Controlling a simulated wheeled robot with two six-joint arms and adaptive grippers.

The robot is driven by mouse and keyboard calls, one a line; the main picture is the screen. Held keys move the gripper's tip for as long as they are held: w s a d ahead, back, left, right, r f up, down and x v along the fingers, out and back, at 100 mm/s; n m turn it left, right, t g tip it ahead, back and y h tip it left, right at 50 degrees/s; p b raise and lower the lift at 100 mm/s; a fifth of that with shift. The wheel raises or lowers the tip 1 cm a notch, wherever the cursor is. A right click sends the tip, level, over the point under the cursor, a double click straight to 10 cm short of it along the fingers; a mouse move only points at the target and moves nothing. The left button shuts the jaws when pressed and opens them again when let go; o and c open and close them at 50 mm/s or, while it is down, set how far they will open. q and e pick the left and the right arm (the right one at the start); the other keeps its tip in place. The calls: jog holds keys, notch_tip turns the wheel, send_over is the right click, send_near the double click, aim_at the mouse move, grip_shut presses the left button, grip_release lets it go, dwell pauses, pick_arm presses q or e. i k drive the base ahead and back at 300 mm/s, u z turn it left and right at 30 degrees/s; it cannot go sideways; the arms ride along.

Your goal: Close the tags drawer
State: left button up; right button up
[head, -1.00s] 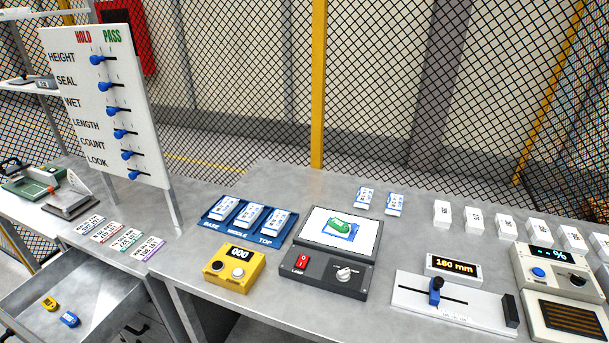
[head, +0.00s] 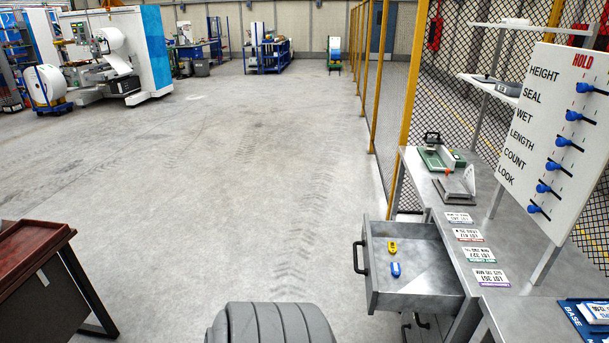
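The tags drawer (head: 414,296) is pulled out of the steel bench on the right of the head view. Its dark bar handle (head: 360,257) is on its left front face. A yellow tag (head: 392,247) and a blue tag (head: 395,269) lie inside on the drawer floor, apart from each other. Neither of my grippers is in view, and nothing is seen touching the drawer or its handle.
Above the drawer, the bench carries several lot cards (head: 468,235), a green-based device (head: 436,158) and the HOLD board (head: 550,140). A dark red-topped table (head: 30,250) stands at lower left. The floor (head: 250,180) between is clear. A mesh fence stands behind the bench.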

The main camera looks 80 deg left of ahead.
aim_at(428, 280)
jog(key=u, duration=0.3)
jog(key=k, duration=0.4)
jog(key=u, duration=1)
jog(key=k, duration=1.3)
jog(key=u, duration=0.2)
jog(key=i, duration=0.7)
jog(key=u, duration=0.5)
jog(key=i, duration=0.9)
jog(key=z, duration=0.9)
jog(key=i, duration=0.5)
jog(key=z, duration=0.55)
